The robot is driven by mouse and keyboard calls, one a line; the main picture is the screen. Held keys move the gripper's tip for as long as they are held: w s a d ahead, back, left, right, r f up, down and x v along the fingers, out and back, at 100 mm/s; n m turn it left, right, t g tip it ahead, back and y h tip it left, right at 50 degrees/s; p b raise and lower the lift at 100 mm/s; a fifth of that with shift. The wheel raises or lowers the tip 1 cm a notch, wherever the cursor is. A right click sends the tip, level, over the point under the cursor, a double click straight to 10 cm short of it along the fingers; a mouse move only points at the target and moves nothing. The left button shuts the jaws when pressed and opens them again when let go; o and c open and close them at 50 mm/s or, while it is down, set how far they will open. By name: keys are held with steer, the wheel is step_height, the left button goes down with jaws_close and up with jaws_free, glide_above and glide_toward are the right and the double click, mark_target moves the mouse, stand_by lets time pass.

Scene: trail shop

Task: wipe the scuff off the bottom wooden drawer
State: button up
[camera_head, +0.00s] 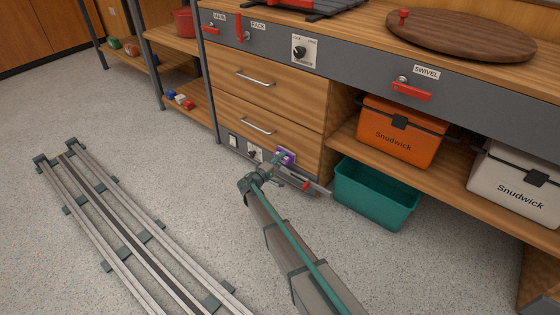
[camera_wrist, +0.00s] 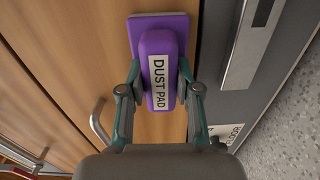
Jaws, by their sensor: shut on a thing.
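The bottom wooden drawer (camera_head: 232,112) is closed in the head view, with a metal bar handle. Its wood front and handle also show in the wrist view (camera_wrist: 70,60). My gripper (camera_head: 279,162) is at the drawer's lower right part. In the wrist view my gripper (camera_wrist: 161,80) is shut on the purple dust pad (camera_wrist: 158,45), labelled DUST PAD. The pad's flat base faces the wood close to the grey strip; I cannot tell whether it touches. The pad also shows small in the head view (camera_head: 287,155). I see no scuff; the pad and fingers cover part of the front.
A grey panel (camera_wrist: 215,70) with a metal strip runs beside the drawer. A teal bin (camera_head: 372,200) stands on the floor close to the right of my gripper. An orange box (camera_head: 398,135) sits on the shelf. Floor rails (camera_head: 110,215) lie at left; speckled floor between is clear.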

mark_target(287, 164)
steer(key=shift+s+d+b, duration=0.4)
steer(key=shift+s+d, duration=0.2)
steer(key=shift+d, duration=0.25)
steer(key=shift+s+d+b, duration=0.4)
steer(key=shift+s+d, duration=0.15)
steer(key=shift+d, duration=0.25)
steer(key=shift+w, duration=0.1)
steer(key=shift+w+a, duration=1.4)
steer(key=shift+a, duration=0.2)
jaws_close()
steer(key=b+v, duration=0.1)
steer(key=v, duration=0.5)
steer(key=shift+s, duration=0.2)
